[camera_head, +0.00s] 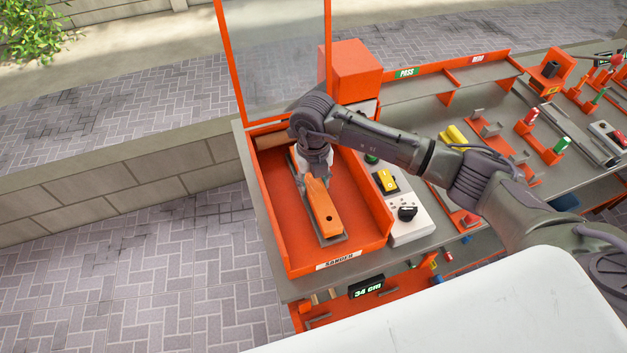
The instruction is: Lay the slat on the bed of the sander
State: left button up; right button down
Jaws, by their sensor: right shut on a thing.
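The sander is an open orange-red tray (378,238) with a "SANDER" label on its front edge. A grey strip (334,240) runs along the middle of its bed. An orange slat (322,208) with a dark round spot lies along this strip, its near end pointing to the front of the tray. My right gripper (316,174) reaches down into the tray and is shut on the slat at its far end. The fingers are partly hidden by the wrist. Whether the slat touches the bed is hard to tell. My left gripper is not in view.
A clear orange-framed guard (274,55) stands upright behind the tray. A control panel (412,226) with a black knob and a yellow switch is right of it. Farther right, the bench holds "PASS" (406,72) and "REDO" (477,58) bays and several fixtures.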

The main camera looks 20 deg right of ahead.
jog(key=shift+f+b, duration=0.6)
jog(key=shift+f, duration=0.1)
jog(key=shift+c, duration=2.3)
grip_release()
notch_tip(320, 180, up, 12)
jog(key=shift+s, duration=0.1)
